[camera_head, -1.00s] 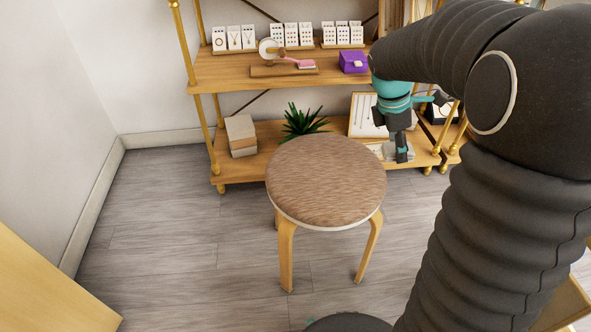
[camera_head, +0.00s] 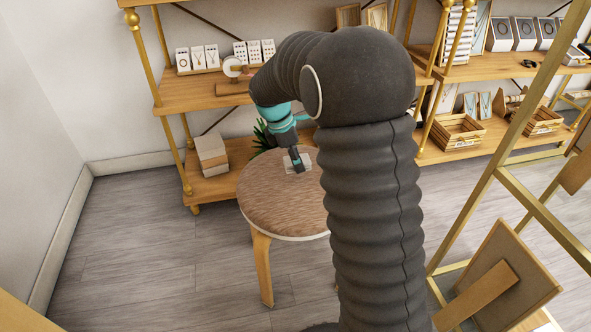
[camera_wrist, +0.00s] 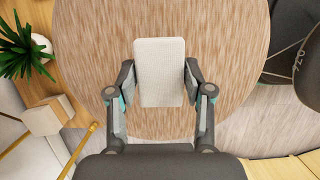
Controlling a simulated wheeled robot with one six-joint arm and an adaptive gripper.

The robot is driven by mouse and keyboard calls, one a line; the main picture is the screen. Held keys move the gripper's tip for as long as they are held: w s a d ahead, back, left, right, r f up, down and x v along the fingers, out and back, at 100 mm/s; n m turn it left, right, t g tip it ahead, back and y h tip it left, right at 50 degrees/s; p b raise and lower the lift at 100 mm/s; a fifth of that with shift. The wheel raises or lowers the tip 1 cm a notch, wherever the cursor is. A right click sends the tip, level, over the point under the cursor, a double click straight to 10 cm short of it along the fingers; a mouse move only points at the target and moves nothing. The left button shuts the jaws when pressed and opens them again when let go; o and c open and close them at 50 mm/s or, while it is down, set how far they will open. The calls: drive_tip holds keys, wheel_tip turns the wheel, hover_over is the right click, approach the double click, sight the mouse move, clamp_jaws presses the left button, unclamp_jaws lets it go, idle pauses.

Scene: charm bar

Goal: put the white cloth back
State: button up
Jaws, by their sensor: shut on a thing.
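The white cloth (camera_wrist: 159,72), a flat folded rectangle, is between the two fingers of my gripper (camera_wrist: 159,84) in the wrist view. The fingers are shut on its long sides. In the head view the cloth (camera_head: 307,160) shows partly beside my gripper (camera_head: 297,166), over the far part of the round stool's brown seat (camera_head: 275,205). I cannot tell whether the cloth touches the seat or is just above it. My arm hides the stool's right side.
A wooden shelf rack (camera_head: 200,96) with jewellery cards stands behind the stool. Its lower shelf holds a box (camera_head: 212,155) and a plant (camera_wrist: 22,52). A gold frame (camera_head: 520,185) and a leaning board (camera_head: 505,265) are at right. Floor left of the stool is clear.

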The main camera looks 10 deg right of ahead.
sight(296, 178)
drive_tip(key=shift+f, duration=2.05)
drive_tip(key=shift+f+b, duration=0.15)
drive_tip(key=shift+b, duration=0.15)
drive_tip(key=o, duration=1.2)
drive_tip(key=p+v, duration=0.1)
drive_tip(key=v, duration=1.1)
drive_tip(key=s+d+r+m+t+y, duration=0.1)
drive_tip(key=s+d+r+m, duration=0.1)
drive_tip(key=s+r+m, duration=0.35)
drive_tip(key=s+d+r+m+t+y, duration=0.1)
drive_tip(key=s+r+m, duration=0.2)
drive_tip(key=s, duration=0.6)
drive_tip(key=shift+s+d+f+m+t+y, duration=0.1)
drive_tip(key=shift+s+f+m+t+y, duration=0.3)
drive_tip(key=shift+s+m, duration=1.75)
drive_tip(key=shift+s+d+f+m+t+y, duration=0.15)
drive_tip(key=shift+s+f+m+t, duration=0.6)
drive_tip(key=shift+s, duration=2.4)
drive_tip(key=shift+s+d+f+m+t+y, duration=0.2)
drive_tip(key=shift+s+m+t, duration=0.45)
drive_tip(key=shift+s+m, duration=1.6)
